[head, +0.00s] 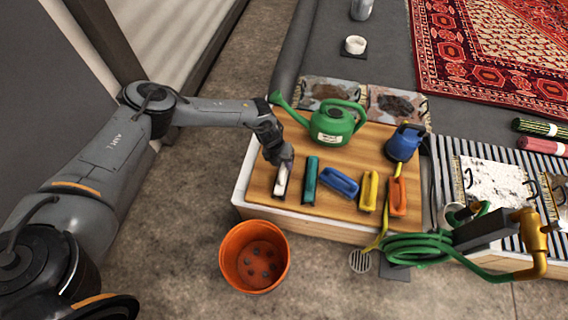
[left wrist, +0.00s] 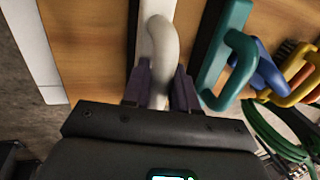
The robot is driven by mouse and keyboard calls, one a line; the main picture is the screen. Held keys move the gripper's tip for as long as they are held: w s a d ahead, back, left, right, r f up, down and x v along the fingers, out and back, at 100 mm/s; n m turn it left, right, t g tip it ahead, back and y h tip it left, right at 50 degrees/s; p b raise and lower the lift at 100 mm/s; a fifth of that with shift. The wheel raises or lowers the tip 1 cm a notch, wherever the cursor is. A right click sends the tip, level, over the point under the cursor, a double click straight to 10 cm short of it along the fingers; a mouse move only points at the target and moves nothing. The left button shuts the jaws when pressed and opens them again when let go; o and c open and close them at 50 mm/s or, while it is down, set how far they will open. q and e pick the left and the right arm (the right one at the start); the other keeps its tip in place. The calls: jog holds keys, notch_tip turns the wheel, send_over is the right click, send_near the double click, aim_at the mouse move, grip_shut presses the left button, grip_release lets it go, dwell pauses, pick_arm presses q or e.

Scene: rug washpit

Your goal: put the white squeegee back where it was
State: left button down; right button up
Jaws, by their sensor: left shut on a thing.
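The white squeegee (head: 282,178) is at the left end of a row of tools on the wooden board (head: 335,212). My left gripper (head: 279,160) is over its upper part, shut on its handle. In the left wrist view the white handle (left wrist: 160,60) lies between the two dark fingers (left wrist: 160,88) of my left gripper. The squeegee lines up with the row and seems to be at the board; I cannot tell whether it rests on it. My right gripper is in neither view.
A teal tool (head: 310,180) stands close to the right of the squeegee, then blue (head: 339,182), yellow (head: 369,190) and orange (head: 398,195) ones. A green watering can (head: 332,124) stands behind. An orange bucket (head: 254,257) is on the floor in front.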

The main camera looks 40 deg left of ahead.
pick_arm(q)
jog(key=c, duration=1)
grip_release()
jog(key=shift+o, duration=0.6)
jog(key=shift+f, duration=0.1)
